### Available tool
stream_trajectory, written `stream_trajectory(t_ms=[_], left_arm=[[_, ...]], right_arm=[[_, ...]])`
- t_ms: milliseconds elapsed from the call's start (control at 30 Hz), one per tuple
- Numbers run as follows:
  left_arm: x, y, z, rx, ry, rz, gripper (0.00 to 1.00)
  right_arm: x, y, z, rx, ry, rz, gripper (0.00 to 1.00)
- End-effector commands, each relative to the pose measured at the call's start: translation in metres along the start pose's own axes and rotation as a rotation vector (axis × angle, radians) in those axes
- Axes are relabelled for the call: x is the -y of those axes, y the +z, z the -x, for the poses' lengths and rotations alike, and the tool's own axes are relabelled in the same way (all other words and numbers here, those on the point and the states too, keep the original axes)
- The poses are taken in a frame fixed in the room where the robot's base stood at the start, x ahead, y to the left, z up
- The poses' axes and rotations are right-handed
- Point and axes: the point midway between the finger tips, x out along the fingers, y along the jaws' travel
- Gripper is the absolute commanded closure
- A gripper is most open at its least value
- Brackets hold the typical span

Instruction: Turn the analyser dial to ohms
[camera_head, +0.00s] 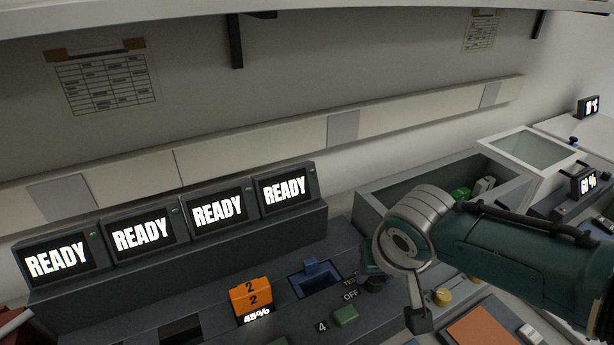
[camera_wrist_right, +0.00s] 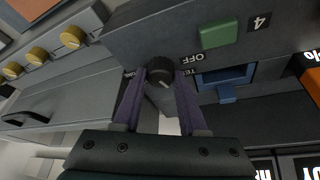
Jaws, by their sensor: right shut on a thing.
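The black dial (camera_wrist_right: 160,72) sits on the dark bench panel, with an OFF label beside it and a second label, partly hidden, starting with TE. A pale mark shows on its face, but I cannot tell which setting it points to. No ohms label is readable. My right gripper (camera_wrist_right: 160,88) is shut on the dial, one purple finger on each side. In the head view the dial (camera_head: 374,281) shows only partly beside my right arm, between the OFF and TEST labels and my wrist. My left gripper is not in view.
A green button (camera_head: 345,316) and a blue-lined slot (camera_head: 316,279) lie close by. An orange battery (camera_head: 252,298) reading 45% stands left of the slot. Several READY screens line the back. A grey bin (camera_head: 386,190) with green items is behind my arm. Yellow knobs (camera_wrist_right: 73,37) are nearby.

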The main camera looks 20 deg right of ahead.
Motion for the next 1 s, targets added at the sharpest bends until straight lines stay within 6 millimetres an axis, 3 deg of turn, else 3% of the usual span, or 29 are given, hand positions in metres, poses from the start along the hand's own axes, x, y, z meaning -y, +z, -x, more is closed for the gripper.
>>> stream_trajectory(t_ms=[400, 1000], left_arm=[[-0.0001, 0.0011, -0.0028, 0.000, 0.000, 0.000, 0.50], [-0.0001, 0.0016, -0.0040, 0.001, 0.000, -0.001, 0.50]], right_arm=[[0.0028, -0.0004, -0.0004, 0.000, 0.096, -0.242, 1.00], [0.0019, -0.0009, -0.0003, -0.001, 0.125, -0.304, 1.00]])
